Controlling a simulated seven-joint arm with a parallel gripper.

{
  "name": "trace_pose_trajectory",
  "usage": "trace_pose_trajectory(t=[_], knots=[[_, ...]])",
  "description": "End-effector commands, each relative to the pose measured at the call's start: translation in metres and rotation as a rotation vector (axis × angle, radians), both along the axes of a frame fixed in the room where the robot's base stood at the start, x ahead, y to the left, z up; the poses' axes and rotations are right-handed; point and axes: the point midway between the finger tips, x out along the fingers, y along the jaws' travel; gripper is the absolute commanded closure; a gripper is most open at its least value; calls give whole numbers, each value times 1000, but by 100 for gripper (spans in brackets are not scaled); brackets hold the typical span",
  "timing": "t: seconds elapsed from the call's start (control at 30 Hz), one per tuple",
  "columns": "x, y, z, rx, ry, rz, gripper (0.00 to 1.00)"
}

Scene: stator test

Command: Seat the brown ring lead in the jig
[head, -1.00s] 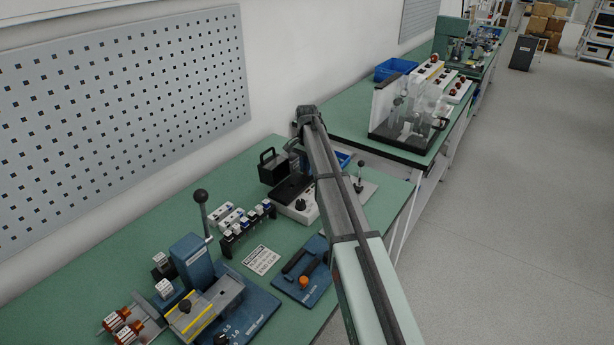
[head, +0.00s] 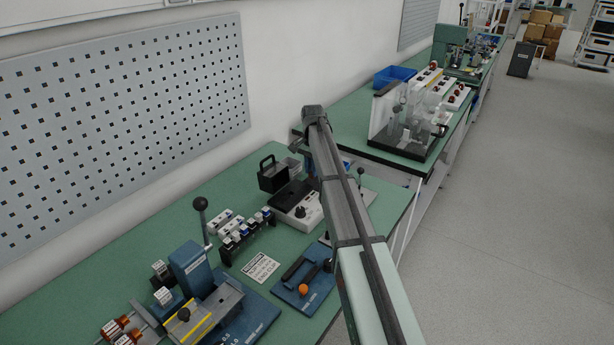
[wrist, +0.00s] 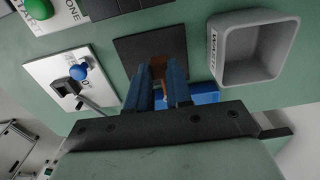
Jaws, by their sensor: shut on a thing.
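In the wrist view, my gripper (wrist: 164,82) has its blue fingers close together with a small brown piece (wrist: 158,68) between them. The piece looks like the brown lead; its ring end cannot be made out. The fingers are over a dark square plate (wrist: 135,47), and I cannot tell whether the piece touches it. A blue surface (wrist: 206,98) shows behind the right finger. I cannot tell for sure which thing is the jig. In the head view, my own arm hides most of the gripper's work area.
A grey waste bin (wrist: 222,62) stands right of the fingers. A white plate (wrist: 48,72) with a blue-knobbed lever (wrist: 80,72) is at left. In the head view, a black box with a handle (head: 272,175) and a blue press (head: 192,265) stand on the green bench (head: 110,265).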

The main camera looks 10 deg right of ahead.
Motion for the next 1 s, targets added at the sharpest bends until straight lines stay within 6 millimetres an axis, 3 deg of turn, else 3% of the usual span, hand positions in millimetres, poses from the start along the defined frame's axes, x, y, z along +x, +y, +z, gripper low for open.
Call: trace_pose_trajectory(t=[0.17,0.3,0.5,0.7,1.0], knots=[[-7,-57,13,-2,-16,-66,100],[-28,-104,24,-3,-32,-123,100],[-68,-145,38,-5,-40,-161,100],[-101,-141,39,-3,-17,-73,100],[-102,-140,37,0,1,23,100]])
